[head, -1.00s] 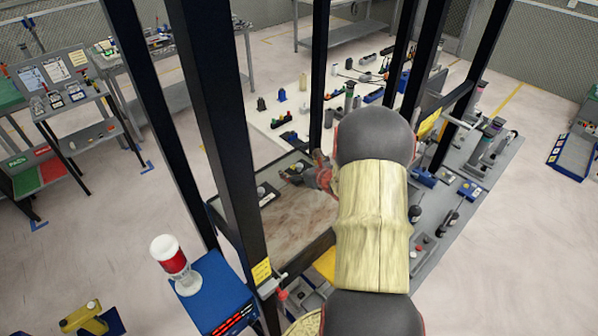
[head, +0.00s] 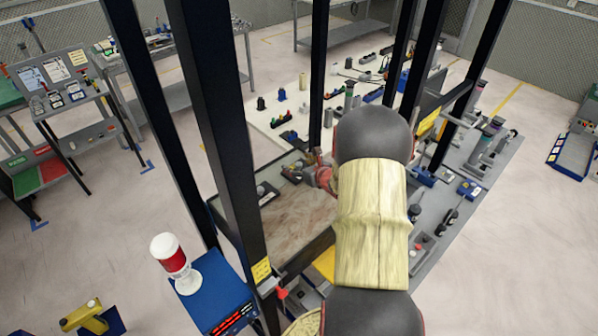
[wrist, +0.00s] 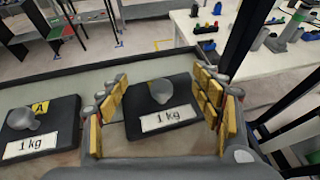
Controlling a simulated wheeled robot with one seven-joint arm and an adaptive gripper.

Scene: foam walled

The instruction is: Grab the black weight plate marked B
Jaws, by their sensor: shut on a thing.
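Two black weight plates with grey knobs and white "1 kg" labels show in the wrist view. The left plate (wrist: 40,128) carries a yellow tag with the letter A and stands clear of my gripper. The right plate (wrist: 145,105) is between the yellow-padded fingers of my gripper (wrist: 160,92), which is shut on it. No letter shows on this plate, so its marking cannot be read. In the head view my gripper (head: 298,172) is over the tray, partly hidden by my arm, and the left plate (head: 267,192) lies beside it.
The plates are at a dark-rimmed tray (head: 295,222) with a worn brown floor, framed by tall black posts (head: 225,130). A white table (head: 262,118) with small parts is beyond. A blue box with a red-and-white beacon (head: 172,258) stands front left.

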